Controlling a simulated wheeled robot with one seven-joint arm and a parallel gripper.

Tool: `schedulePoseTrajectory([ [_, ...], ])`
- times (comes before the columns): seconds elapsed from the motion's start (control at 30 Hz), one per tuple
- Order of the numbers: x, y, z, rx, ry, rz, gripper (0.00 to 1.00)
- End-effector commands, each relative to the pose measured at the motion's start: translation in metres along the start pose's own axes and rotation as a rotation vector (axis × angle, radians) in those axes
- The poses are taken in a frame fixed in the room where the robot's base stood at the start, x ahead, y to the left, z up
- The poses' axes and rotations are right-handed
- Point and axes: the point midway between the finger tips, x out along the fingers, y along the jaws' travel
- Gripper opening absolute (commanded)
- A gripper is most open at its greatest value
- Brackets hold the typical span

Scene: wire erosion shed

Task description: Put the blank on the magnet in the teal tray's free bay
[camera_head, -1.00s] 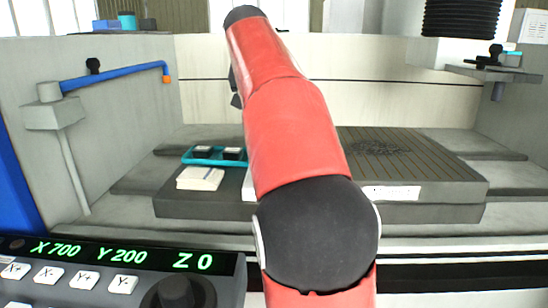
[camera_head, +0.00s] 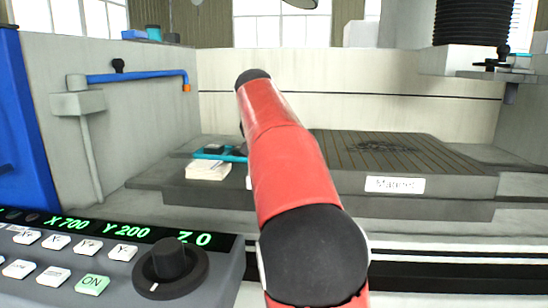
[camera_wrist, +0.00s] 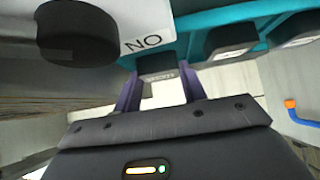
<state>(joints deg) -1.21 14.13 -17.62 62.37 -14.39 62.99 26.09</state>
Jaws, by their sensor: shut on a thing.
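The teal tray (camera_head: 233,158) sits at the left of the machine bed, partly hidden behind my arm. A dark block (camera_head: 214,149) shows in it. In the wrist view the tray (camera_wrist: 205,20) runs along the top, with two dark blocks (camera_wrist: 231,38) in its bays. My gripper (camera_wrist: 160,85) is shut on a dark block with small lettering, the blank (camera_wrist: 157,66), in line with the tray's blocks. I cannot tell whether it is seated in a bay. The magnet (camera_head: 350,150) is the grooved dark plate; no blank shows on its visible part.
A white block (camera_head: 208,171) lies in front of the tray. In the wrist view a dark round piece (camera_wrist: 77,35) and a white lettered surface (camera_wrist: 145,22) are close to the gripper. A blue arm with an orange tip (camera_head: 140,76) reaches from the left wall. A control panel (camera_head: 120,250) stands in front.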

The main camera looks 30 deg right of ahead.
Motion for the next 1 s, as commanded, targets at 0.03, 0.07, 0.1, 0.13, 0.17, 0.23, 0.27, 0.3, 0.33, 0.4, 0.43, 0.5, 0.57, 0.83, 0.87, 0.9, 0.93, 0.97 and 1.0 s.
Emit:
schedulePoseTrajectory([
  [0.03, 0.007, -0.001, 0.007, 0.0, 0.003, -0.001, 0.02],
  [0.07, 0.008, -0.002, 0.007, 0.001, 0.003, -0.001, 0.02],
  [0.1, 0.007, -0.002, 0.007, 0.001, 0.004, -0.001, 0.02],
  [0.13, 0.007, -0.002, 0.006, 0.001, 0.004, -0.001, 0.02],
  [0.17, 0.006, -0.002, 0.006, 0.001, 0.004, -0.001, 0.02],
  [0.23, 0.006, -0.002, 0.005, 0.001, 0.003, -0.001, 0.02],
  [0.27, 0.005, -0.002, 0.005, 0.001, 0.003, -0.001, 0.02],
  [0.3, 0.006, -0.002, 0.005, 0.001, 0.003, -0.001, 0.02],
  [0.33, 0.006, -0.002, 0.005, 0.001, 0.003, -0.001, 0.02],
  [0.4, 0.008, -0.002, 0.007, 0.001, 0.003, -0.001, 0.02],
  [0.43, 0.007, -0.002, 0.007, 0.001, 0.001, 0.0, 0.45],
  [0.5, 0.007, -0.002, 0.007, 0.001, 0.001, 0.0, 0.51],
  [0.57, 0.007, -0.002, 0.007, 0.001, 0.001, 0.0, 0.51],
  [0.83, 0.002, -0.002, 0.005, 0.001, 0.002, -0.001, 0.51],
  [0.87, -0.001, -0.002, 0.005, 0.001, 0.002, -0.002, 0.51],
  [0.9, -0.007, -0.002, 0.005, 0.001, 0.002, -0.003, 0.51],
  [0.93, -0.012, -0.003, 0.005, 0.001, 0.003, -0.004, 0.51],
  [0.97, -0.017, -0.003, 0.005, 0.001, 0.004, -0.005, 0.51],
  [1.0, -0.025, -0.003, 0.005, 0.001, 0.003, -0.004, 0.51],
])
